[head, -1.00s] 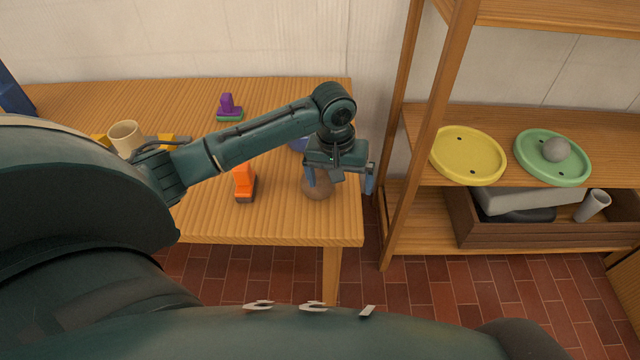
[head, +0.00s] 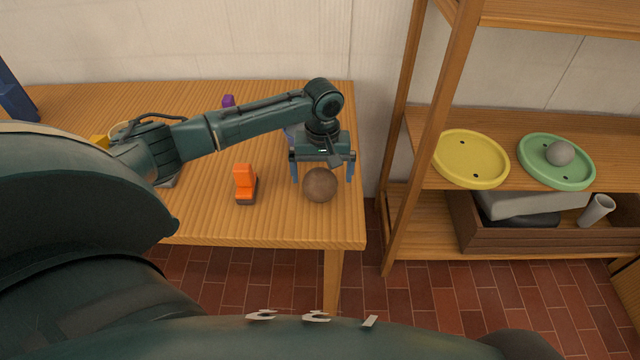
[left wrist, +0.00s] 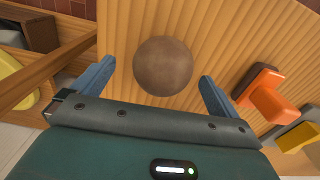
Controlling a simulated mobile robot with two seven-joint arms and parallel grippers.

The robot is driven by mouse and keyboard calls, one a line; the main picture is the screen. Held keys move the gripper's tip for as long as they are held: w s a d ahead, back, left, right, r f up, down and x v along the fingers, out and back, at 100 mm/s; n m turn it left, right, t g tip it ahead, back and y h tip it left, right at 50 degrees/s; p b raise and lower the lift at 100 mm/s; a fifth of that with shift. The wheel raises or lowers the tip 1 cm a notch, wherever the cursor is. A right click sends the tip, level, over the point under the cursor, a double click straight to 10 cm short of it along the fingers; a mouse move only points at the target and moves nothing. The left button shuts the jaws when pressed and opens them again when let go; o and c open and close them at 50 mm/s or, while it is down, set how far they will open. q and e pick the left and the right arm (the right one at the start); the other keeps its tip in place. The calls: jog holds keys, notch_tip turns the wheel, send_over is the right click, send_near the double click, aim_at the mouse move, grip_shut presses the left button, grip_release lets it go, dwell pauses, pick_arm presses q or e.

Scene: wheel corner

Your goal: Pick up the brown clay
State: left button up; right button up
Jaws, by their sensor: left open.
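The brown clay (head: 320,185) is a round ball on the wooden table near its right front corner. In the left wrist view the brown clay (left wrist: 163,66) lies ahead of the gap between the two blue fingers. My left gripper (head: 322,178) is open and empty, with its fingers apart on the left and right sides, just behind the ball in the head view. The left gripper also shows in the left wrist view (left wrist: 154,78). I cannot tell whether a finger touches the ball. My right gripper is not in view.
An orange stamp-like object (head: 244,184) stands on the table (head: 210,220) left of the clay. A purple object (head: 229,101) is partly hidden behind my arm. The shelf at right holds a yellow plate (head: 471,159), a green plate (head: 540,170) with a grey ball (head: 560,153), and a wooden crate (head: 465,222).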

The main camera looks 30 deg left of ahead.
aim_at(320, 184)
pick_arm(q)
jog(key=f, duration=0.4)
jog(key=shift+a+f, duration=0.25)
jog(key=shift+c, duration=0.2)
jog(key=shift+r, duration=0.1)
jog(key=c, duration=1.4)
